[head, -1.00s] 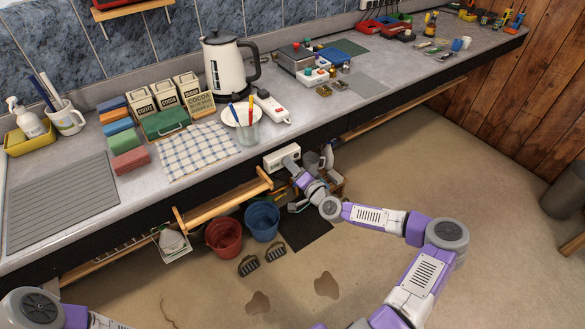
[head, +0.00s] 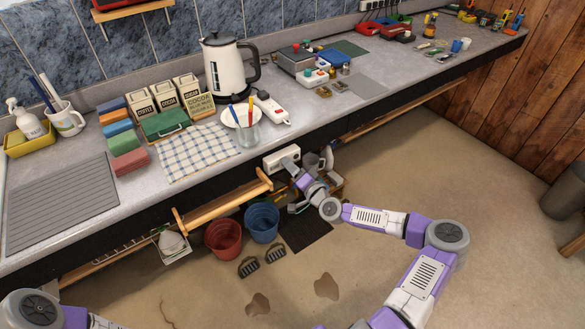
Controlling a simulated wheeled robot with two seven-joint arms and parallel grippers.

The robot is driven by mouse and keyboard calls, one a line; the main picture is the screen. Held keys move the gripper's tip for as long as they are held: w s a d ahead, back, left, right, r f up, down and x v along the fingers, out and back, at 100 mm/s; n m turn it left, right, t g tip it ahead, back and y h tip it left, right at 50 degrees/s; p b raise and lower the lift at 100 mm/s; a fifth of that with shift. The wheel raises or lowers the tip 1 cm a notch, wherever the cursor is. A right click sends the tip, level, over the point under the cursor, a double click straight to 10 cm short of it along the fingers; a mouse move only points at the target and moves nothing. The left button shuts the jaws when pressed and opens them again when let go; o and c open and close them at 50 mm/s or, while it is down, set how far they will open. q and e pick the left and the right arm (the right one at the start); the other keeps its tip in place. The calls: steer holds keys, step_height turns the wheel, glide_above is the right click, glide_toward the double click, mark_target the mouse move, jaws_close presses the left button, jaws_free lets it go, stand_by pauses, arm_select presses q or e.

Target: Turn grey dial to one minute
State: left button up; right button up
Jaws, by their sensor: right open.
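A white box-shaped unit (head: 275,161) is fixed under the front edge of the counter, just right of the wooden rail. My right gripper (head: 291,164) is at the right part of its front face. It is open, with its fingers close to the unit. The grey dial cannot be made out; the gripper covers that part of the face. I cannot tell whether the fingers touch it or where it points. My left gripper is out of view; only part of that arm shows at the lower left.

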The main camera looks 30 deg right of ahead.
steer(key=s+p, duration=0.1)
steer(key=s, duration=0.6)
steer(key=shift+s+d, duration=0.25)
steer(key=shift+d, duration=0.05)
steer(key=s+a+f+n+g+y, duration=0.25)
steer(key=a+f, duration=0.25)
steer(key=a, duration=0.3)
steer(key=s+a+f+n+g+y, duration=0.15)
steer(key=a+f+g, duration=0.3)
steer(key=a, duration=0.45)
steer(key=s+a+f+n+g+y, duration=0.1)
steer(key=s+a+f+g+y, duration=0.15)
steer(key=a+f, duration=0.4)
steer(key=s+a+f+n+g+h, duration=0.1)
steer(key=s+f+g+h, duration=0.1)
steer(key=s, duration=0.6)
steer(key=s+a+f+n+g+h, duration=0.1)
steer(key=s+f+n+g+h, duration=0.1)
steer(key=s+f+g, duration=0.2)
steer(key=s+g, duration=0.2)
steer(key=s, duration=0.2)
steer(key=shift+s+a+f, duration=0.2)
steer(key=shift+s+f, duration=0.2)
steer(key=shift+n, duration=0.3)
